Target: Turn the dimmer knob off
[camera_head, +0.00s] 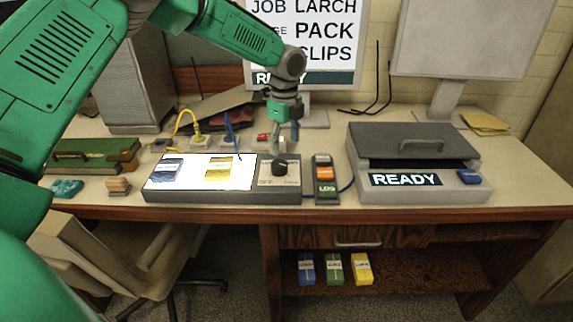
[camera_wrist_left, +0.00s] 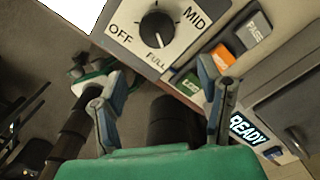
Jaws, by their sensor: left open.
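The black dimmer knob (camera_head: 279,168) sits on the grey control end of the lit panel (camera_head: 188,173), which glows bright white. In the left wrist view the knob (camera_wrist_left: 156,30) stands on a pale plate marked OFF, MID and FULL; a light mark seems to be on its FULL side. My left gripper (camera_head: 284,141) hangs just above and behind the knob in the head view. In the left wrist view the gripper's two fingers (camera_wrist_left: 160,85) are spread, with nothing between them and the knob beyond their tips. My right gripper is not in view.
A block of coloured buttons (camera_head: 325,178) stands just right of the panel. Further right is a grey lidded box (camera_head: 417,165) with a READY display. Two small packs (camera_head: 168,169) lie on the lit panel. Cables and a plug (camera_head: 197,140) lie behind. A monitor (camera_head: 303,45) stands at the back.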

